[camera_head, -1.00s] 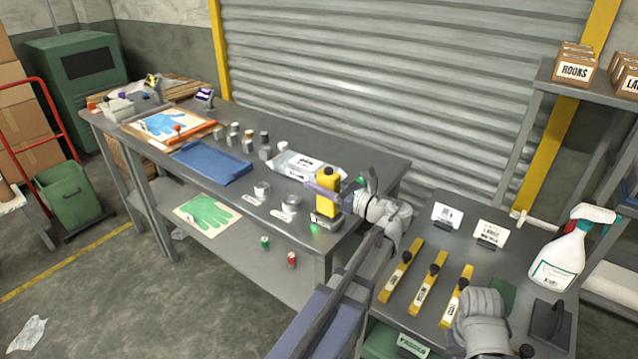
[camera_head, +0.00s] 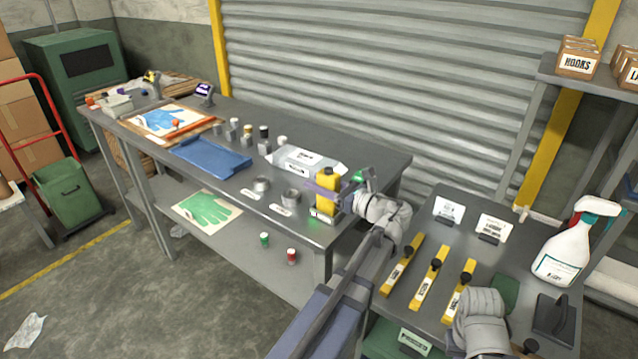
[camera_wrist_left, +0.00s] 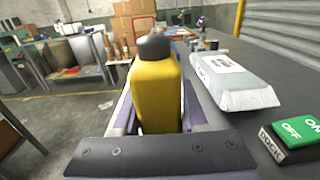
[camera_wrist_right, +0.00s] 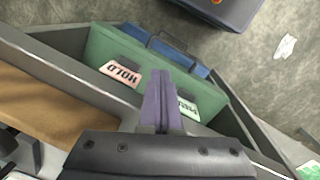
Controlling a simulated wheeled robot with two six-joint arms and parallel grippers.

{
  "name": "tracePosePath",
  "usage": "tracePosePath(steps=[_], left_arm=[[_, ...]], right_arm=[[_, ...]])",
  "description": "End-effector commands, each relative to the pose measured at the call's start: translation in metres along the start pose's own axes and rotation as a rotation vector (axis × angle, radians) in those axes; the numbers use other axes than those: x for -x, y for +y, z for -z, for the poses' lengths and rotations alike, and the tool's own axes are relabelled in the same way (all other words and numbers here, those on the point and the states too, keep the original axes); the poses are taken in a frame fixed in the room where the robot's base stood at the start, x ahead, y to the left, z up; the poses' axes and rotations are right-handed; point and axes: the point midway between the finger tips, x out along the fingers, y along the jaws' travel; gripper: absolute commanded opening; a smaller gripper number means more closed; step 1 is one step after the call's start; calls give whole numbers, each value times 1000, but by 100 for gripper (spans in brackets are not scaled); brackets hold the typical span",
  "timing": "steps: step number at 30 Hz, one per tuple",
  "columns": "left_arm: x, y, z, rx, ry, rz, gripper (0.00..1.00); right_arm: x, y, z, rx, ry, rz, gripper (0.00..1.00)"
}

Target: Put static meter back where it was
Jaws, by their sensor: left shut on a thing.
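The yellow static meter (camera_head: 327,186) with a dark top is upright over the right end of the long grey bench. My left gripper (camera_head: 322,190) is shut on it, purple fingers on its sides. It also shows in the left wrist view (camera_wrist_left: 157,95), its lower part hidden by the gripper. A small grey box (camera_head: 322,214) with a green light is directly below it; I cannot tell whether they touch. A green OFF/ON block (camera_wrist_left: 293,131) labelled DOCK lies at the right in the left wrist view. My right gripper (camera_wrist_right: 160,100) is shut and empty over a green bin (camera_wrist_right: 110,60).
The right-hand table holds several yellow tools (camera_head: 430,278), cards and a spray bottle (camera_head: 565,250). Floor left of the bench is mostly clear.

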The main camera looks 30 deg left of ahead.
Motion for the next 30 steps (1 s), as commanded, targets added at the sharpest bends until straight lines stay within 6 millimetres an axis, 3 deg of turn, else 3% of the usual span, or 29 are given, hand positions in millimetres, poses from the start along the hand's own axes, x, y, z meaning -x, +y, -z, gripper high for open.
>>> tracePosePath(steps=[9, 10, 18, 26, 30], left_arm=[[0, 0, 7, 0, -1, 0, 0], [0, 0, 6, 0, -1, 0, 44], [0, 0, 6, 0, 0, 0, 75], [0, 0, 6, 0, 0, 0, 77], [12, -1, 6, 0, 0, 4, 77]], right_arm=[[-7, -1, 0, 0, 0, 0, 0], [-6, -1, 0, 0, 0, 0, 0], [-6, -1, 0, 0, 0, 0, 0], [-6, 0, 0, 0, 0, 0, 0], [-6, -1, 0, 0, 0, 0, 0]])
